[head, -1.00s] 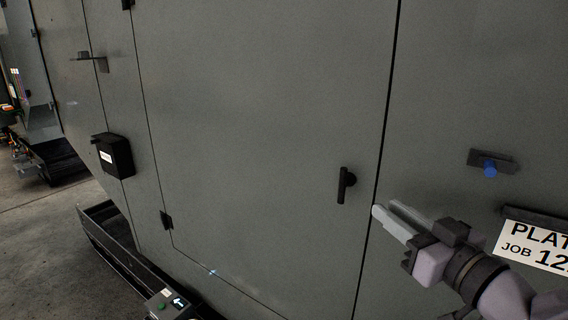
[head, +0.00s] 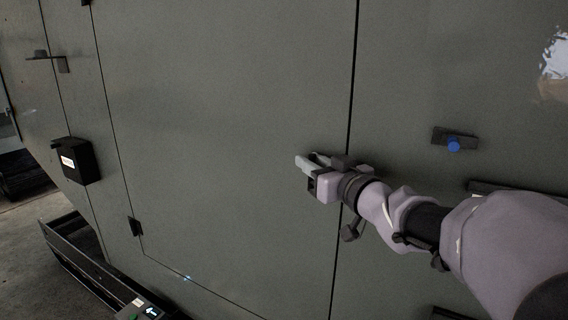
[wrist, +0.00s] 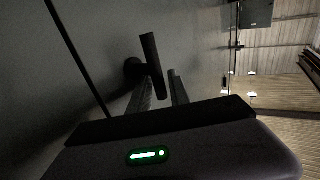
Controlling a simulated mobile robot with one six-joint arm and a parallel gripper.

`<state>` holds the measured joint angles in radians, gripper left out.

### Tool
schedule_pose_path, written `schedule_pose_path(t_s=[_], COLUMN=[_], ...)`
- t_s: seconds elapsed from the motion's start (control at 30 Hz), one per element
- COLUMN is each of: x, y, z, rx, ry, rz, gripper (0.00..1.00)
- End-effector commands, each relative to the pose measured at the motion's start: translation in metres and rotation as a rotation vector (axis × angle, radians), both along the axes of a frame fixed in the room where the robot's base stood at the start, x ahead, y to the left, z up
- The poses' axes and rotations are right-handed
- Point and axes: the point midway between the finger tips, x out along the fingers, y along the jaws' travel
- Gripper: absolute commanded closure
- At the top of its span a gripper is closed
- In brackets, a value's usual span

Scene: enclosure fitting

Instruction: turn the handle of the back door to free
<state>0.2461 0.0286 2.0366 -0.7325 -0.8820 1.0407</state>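The back door (head: 225,110) is a large grey-green panel, shut flush, with a dark seam on its right. Its handle (wrist: 152,62) is a black bar on a round post, seen in the wrist view. In the head view my gripper hides the handle. My gripper (head: 308,160) is at the door's right edge, in front of the handle's place. In the wrist view its two fingers (wrist: 160,84) are apart, and the lower end of the bar shows between them. I cannot tell whether either finger touches it.
A blue-knobbed latch (head: 454,144) sits on the panel to the right. A black box (head: 75,161) and a bracket (head: 48,60) stick out at left. A dark hinge (head: 135,227) is low on the door. A low tray rail (head: 85,262) runs along the base.

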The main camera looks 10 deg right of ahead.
Motion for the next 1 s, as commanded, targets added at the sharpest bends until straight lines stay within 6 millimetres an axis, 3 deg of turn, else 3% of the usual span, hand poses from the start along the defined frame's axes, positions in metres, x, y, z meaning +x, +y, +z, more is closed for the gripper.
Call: schedule_pose_path(t_s=[0.07,0.17,0.63,1.0], x=[0.0,0.0,0.001,0.005], y=[0.0,0.0,0.001,0.007], z=[0.0,0.0,0.007,0.013], rx=[0.0,0.0,-0.048,-0.283], ry=[0.0,0.0,0.037,0.212], rz=[0.0,0.0,-0.001,0.0], gripper=[0.81,1.0,1.0,1.0])
